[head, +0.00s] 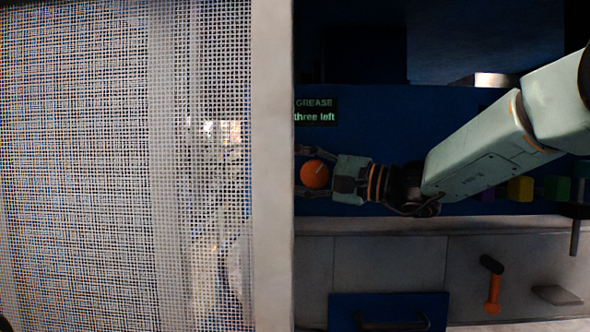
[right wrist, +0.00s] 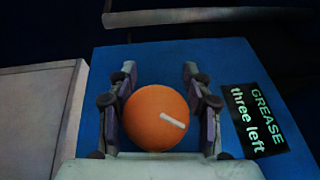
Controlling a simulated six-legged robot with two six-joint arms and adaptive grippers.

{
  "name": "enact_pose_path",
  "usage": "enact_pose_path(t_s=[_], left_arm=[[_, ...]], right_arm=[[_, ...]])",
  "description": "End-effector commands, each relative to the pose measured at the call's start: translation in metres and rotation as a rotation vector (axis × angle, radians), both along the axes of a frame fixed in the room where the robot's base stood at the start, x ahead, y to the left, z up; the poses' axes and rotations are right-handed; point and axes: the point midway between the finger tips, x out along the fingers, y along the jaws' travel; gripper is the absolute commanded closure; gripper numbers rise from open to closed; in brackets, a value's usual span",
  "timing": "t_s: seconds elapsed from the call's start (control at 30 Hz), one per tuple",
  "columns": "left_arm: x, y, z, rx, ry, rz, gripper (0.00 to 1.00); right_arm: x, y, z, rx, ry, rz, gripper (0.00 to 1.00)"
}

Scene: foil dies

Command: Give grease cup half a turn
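My right gripper (head: 308,172) reaches in from the right, one finger on each side of the cap. In the right wrist view the gripper (right wrist: 157,76) looks open, its tips extending past the cap; slim gaps show beside it. My left gripper does not show.
A black label (head: 315,111) reads "GREASE three left". A mesh screen (head: 80,160) with a pale post (head: 272,200) fills the left side, close to the gripper. Below are a grey ledge (head: 390,225), an orange-handled tool (head: 493,290) and a blue panel with a dark handle (head: 390,312).

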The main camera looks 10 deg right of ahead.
Motion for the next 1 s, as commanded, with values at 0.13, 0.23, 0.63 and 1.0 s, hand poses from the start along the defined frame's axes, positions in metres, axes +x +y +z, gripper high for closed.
enact_pose_path(t_s=[0.13, 0.23, 0.63, 1.0], left_arm=[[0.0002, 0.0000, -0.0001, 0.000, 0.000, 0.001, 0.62], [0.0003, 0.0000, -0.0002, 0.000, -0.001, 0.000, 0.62], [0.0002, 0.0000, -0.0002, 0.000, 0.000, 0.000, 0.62], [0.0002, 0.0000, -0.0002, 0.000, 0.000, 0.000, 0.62]], right_arm=[[0.0001, 0.0000, -0.0001, 0.000, 0.000, 0.000, 0.65], [0.0003, -0.0004, -0.0004, 0.001, 0.001, -0.002, 0.74], [0.0005, -0.0018, -0.0014, 0.003, 0.004, -0.004, 0.96], [0.0007, -0.0022, -0.0020, 0.004, 0.005, -0.005, 1.00]])
